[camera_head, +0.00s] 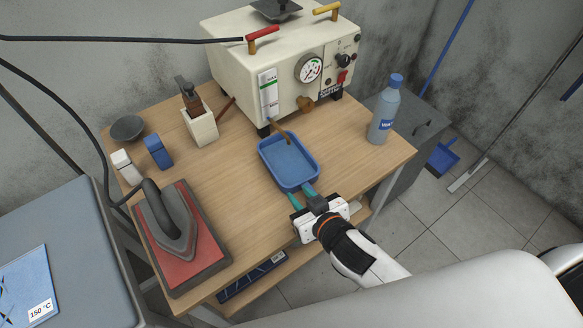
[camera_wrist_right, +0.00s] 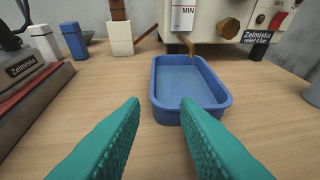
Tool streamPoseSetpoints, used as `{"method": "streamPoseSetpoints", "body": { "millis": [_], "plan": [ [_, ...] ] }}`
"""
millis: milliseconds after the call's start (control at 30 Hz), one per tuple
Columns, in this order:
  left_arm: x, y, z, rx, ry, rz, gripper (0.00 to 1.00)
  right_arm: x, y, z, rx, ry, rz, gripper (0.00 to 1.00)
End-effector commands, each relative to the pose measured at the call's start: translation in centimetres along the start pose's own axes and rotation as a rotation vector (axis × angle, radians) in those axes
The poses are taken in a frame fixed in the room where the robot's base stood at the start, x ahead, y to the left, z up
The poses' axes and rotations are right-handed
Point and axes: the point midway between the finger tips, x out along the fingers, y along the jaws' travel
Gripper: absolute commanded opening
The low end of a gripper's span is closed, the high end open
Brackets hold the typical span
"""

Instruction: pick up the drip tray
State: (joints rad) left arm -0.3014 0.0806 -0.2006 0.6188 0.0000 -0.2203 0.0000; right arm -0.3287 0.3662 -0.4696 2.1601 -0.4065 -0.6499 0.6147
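The drip tray (camera_head: 288,162) is a shallow blue rectangular tray on the wooden table, under the spout at the front of the cream machine. It looks empty. My right gripper (camera_head: 301,194) has teal fingers and is at the tray's near edge. In the right wrist view the tray (camera_wrist_right: 190,88) lies just ahead of the fingertips, with its near rim close to the right finger. The right gripper (camera_wrist_right: 158,104) is open, with nothing between its fingers. My left gripper is not in view.
The cream machine (camera_head: 240,62) stands behind the tray. A blue-capped bottle (camera_head: 383,112) is at the right. An iron (camera_head: 168,222) rests on a red pad at the left. A grey bowl (camera_head: 127,128) and small white and blue containers stand at the back left. Wood around the tray is clear.

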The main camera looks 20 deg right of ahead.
Motion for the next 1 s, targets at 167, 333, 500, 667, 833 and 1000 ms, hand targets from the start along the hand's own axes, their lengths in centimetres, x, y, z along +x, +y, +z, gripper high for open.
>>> {"method": "streamPoseSetpoints", "body": {
  "millis": [167,333,500,667,833,1000],
  "plan": [
    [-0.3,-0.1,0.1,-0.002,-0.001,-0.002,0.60,1.7,0.5,0.5,-0.006,-0.031,0.024,0.28],
    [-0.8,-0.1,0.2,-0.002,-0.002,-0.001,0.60,4.7,0.6,0.6,-0.006,-0.031,0.023,0.28],
    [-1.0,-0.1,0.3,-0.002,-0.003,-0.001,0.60,6.7,0.7,0.5,-0.005,-0.030,0.023,0.28],
    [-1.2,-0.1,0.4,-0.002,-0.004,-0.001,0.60,7.7,0.7,0.5,-0.004,-0.029,0.023,0.28],
    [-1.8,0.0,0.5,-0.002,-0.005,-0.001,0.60,10.0,0.8,0.4,-0.006,-0.029,0.022,0.28],
    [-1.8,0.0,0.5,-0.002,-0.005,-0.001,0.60,11.9,0.9,0.3,-0.005,-0.029,0.024,0.28]
  ]
}}
